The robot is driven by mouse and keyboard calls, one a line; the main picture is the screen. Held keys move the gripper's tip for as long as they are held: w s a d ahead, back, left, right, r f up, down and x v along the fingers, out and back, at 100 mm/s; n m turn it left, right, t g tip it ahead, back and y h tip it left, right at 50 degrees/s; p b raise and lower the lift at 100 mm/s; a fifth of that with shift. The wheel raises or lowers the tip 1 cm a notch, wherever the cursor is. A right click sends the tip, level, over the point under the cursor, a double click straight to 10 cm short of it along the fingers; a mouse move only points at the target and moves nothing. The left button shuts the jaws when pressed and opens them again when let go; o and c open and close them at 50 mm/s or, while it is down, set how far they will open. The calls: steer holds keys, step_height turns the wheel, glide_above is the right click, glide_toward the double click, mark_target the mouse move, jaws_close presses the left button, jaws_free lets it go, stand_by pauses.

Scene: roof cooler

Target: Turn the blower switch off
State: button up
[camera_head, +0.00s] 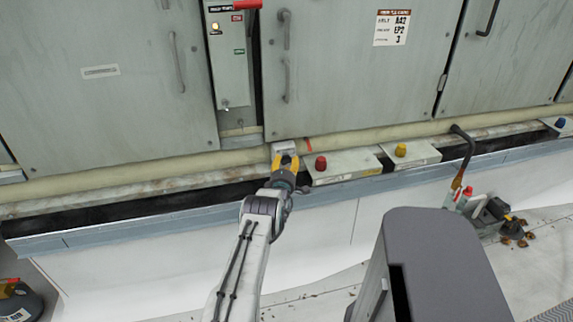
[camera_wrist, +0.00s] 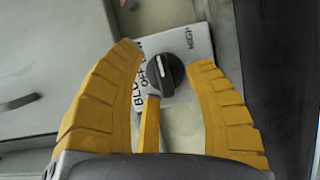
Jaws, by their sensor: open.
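The blower switch is a black round knob (camera_wrist: 167,76) on a pale plate (camera_wrist: 193,42) in the wrist view. The plate's lettering is partly covered; "BLO", "OFF" and "HIGH" can be made out. A light mark shows on the knob's left side, near "OFF", but its exact setting is hard to tell. My gripper (camera_wrist: 166,56) is open, with a yellow finger on each side of the knob. A narrow yellow piece shows just below the knob; contact is unclear. In the head view my gripper (camera_head: 285,160) is at a small pale box (camera_head: 284,147), and the knob is hidden.
A grey ledge (camera_head: 140,203) runs below the cabinet doors (camera_head: 120,100). Right of my gripper are a box with a red button (camera_head: 320,163) and one with a yellow button (camera_head: 400,150). A narrow panel (camera_head: 228,70) with a red handle (camera_head: 247,4) stands above.

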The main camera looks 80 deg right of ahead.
steer(key=shift+d, duration=0.1)
stand_by(0.4)
jaws_close()
